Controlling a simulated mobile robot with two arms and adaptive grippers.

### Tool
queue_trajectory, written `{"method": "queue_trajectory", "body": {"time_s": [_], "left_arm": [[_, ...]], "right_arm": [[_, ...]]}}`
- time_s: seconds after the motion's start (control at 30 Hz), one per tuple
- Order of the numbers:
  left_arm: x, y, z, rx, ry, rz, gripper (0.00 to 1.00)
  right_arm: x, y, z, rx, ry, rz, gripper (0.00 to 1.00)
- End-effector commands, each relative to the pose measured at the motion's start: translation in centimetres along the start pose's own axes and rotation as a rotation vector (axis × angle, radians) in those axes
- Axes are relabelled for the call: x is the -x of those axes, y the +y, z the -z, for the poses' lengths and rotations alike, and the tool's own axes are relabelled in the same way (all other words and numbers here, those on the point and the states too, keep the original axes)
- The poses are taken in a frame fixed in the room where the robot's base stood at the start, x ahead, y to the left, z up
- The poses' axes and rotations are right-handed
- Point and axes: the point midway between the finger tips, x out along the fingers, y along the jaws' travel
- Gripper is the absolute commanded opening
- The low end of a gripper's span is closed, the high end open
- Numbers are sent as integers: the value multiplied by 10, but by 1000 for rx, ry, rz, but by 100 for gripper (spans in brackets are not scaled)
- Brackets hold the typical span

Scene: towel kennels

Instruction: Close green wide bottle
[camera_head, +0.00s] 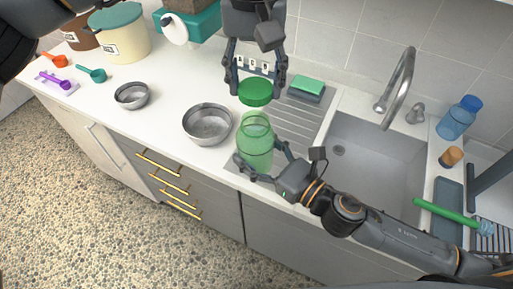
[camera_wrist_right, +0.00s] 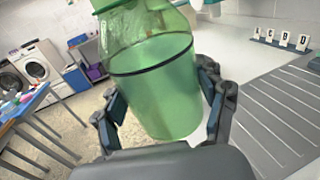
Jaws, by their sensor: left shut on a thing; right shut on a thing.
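The green wide bottle (camera_head: 255,150) is see-through and stands upright at the counter's front, left of the sink. Its open mouth faces up. My right gripper (camera_head: 259,163) comes from the right and is shut around the bottle's lower body. The right wrist view shows the bottle (camera_wrist_right: 155,85) between the fingers (camera_wrist_right: 160,110). The round dark green lid (camera_head: 256,93) is held level just above the mouth, with a small gap visible in the head view. My left gripper (camera_head: 255,84) points down from above and is shut on the lid.
A metal bowl (camera_head: 208,123) stands close left of the bottle, and a smaller one (camera_head: 131,96) farther left. A green sponge (camera_head: 307,85) lies behind, near the ribbed drainboard (camera_head: 298,117). The sink (camera_head: 372,150) and faucet (camera_head: 398,85) are to the right.

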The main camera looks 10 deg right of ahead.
Motion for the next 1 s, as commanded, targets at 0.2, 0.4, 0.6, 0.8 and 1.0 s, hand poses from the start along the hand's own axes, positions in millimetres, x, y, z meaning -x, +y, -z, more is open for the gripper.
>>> {"method": "queue_trajectory", "body": {"time_s": [0.2, 0.4, 0.6, 0.8, 1.0], "left_arm": [[0, 0, 0, 0, 0, 0, 43], [-6, -1, 0, 1, 0, 1, 43], [-24, -1, 0, 1, -2, 0, 43], [-39, -1, 0, 2, -1, -1, 43], [-41, -1, 0, 2, 0, -1, 43]], "right_arm": [[0, 0, -1, 0, -1, 0, 14], [0, 0, -1, 0, -1, 0, 14], [0, 0, -1, 0, -1, 0, 14], [0, 0, -1, 0, -1, 0, 14], [0, 0, -1, 0, -1, 0, 14]]}}
